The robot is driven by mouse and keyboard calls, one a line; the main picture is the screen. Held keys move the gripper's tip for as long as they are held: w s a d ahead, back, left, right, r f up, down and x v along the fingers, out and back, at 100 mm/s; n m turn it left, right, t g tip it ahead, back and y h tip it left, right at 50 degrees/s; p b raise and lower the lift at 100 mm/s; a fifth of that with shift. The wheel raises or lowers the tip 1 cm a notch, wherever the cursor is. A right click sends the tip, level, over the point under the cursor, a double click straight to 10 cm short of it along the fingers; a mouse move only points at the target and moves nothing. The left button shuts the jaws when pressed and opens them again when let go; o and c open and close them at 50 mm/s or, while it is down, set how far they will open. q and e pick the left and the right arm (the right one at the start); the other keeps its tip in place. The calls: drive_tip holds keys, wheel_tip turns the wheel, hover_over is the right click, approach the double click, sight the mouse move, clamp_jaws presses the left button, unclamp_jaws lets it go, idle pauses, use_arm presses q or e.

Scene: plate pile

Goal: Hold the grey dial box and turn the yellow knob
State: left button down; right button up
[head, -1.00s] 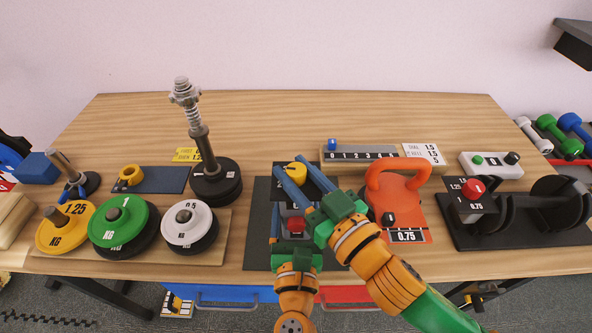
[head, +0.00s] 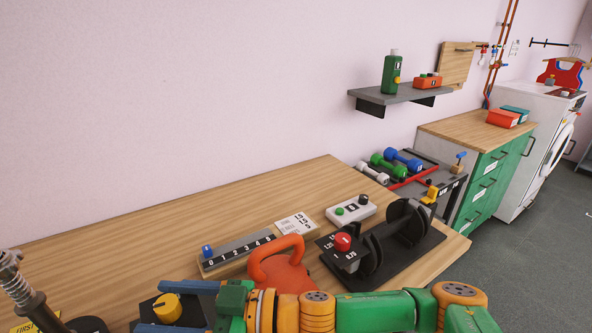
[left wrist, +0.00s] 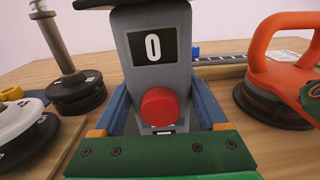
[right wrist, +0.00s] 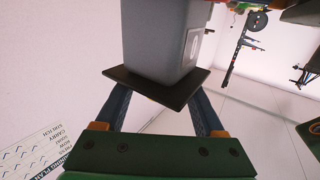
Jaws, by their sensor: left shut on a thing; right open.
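The yellow knob (head: 168,306) sits on the dark top of the grey dial box, at the lower left of the head view. My right gripper (head: 182,308) is open, with one blue finger on each side of the knob. In the left wrist view the grey dial box (left wrist: 183,83) shows a "0" window and a red button (left wrist: 161,107). My left gripper (left wrist: 163,103) is shut on the box; it is outside the head view.
A black rack (head: 405,250) stands further right. The table's back middle is clear.

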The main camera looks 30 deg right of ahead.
drive_tip(key=n+g+y, duration=0.1)
drive_tip(key=n+g, duration=0.2)
drive_tip(key=g, duration=0.1)
drive_tip(key=n+g+y, duration=0.2)
drive_tip(key=n+g, duration=0.1)
drive_tip(key=g, duration=0.1)
drive_tip(key=shift+w+g, duration=0.15)
drive_tip(key=shift+g, duration=0.25)
drive_tip(key=d, duration=1.3)
drive_tip(key=w+d+r+n+t+h, duration=0.2)
drive_tip(key=w+d+r+t+h, duration=0.1)
drive_tip(key=d+r+t, duration=0.4)
drive_tip(key=w+d+r+n+t+h, duration=0.2)
drive_tip(key=w+d+r+t+h, duration=0.1)
drive_tip(key=d+r+t, duration=0.4)
drive_tip(key=shift+w+d+r+n+t, duration=0.3)
drive_tip(key=shift+w+r+t, duration=0.4)
drive_tip(key=shift+w, duration=0.1)
